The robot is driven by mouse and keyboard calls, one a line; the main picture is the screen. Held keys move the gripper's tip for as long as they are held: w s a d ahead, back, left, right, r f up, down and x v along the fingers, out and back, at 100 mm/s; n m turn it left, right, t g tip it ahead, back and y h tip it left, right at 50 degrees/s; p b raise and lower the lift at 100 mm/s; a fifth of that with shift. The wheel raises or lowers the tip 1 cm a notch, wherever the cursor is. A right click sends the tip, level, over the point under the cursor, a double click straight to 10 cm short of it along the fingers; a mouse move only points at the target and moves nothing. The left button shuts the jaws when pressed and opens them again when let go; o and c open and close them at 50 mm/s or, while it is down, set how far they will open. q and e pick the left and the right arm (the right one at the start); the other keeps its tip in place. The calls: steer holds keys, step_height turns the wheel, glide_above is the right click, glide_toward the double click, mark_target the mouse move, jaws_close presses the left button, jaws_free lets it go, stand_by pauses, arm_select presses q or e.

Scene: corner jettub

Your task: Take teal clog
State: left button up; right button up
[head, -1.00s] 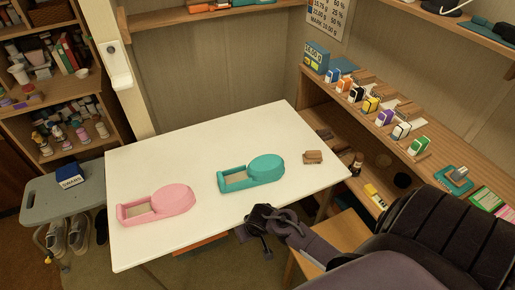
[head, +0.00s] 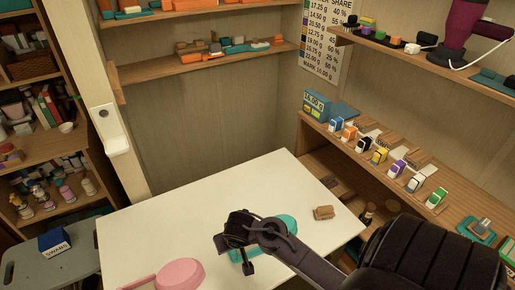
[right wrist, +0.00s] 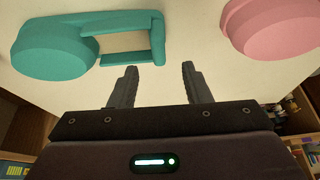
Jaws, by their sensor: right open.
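The teal clog (head: 288,222) lies on the white table, mostly hidden behind my right gripper and arm in the head view. In the right wrist view the teal clog (right wrist: 62,50) shows at the upper left, with its open strap end reaching toward the middle. My right gripper (head: 236,244) is over the table at the clog; in the right wrist view its two fingers (right wrist: 158,82) are apart and empty, just short of the clog's open end. A pink clog (head: 180,272) lies to the left, also seen in the right wrist view (right wrist: 276,28). My left gripper is not in view.
The white table (head: 150,222) has clear space behind the clogs. A small brown block (head: 323,212) lies near its right edge. A shelf (head: 420,195) with several small boxes runs along the right. A grey stool (head: 55,268) with a blue box (head: 54,242) stands at the left.

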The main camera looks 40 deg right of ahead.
steer(key=shift+w+f, duration=0.2)
steer(key=shift+w, duration=0.25)
steer(key=shift+w+f, duration=0.2)
steer(key=shift+f, duration=0.1)
steer(key=f, duration=0.2)
steer(key=d+f, duration=0.1)
steer(key=shift+w+f, duration=0.25)
steer(key=shift+x, duration=1.25)
steer(key=shift+w+f, duration=0.15)
steer(key=shift+f, duration=0.05)
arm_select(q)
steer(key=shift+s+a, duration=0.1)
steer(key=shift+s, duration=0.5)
arm_select(e)
steer(key=shift+r, duration=0.1)
jaws_close()
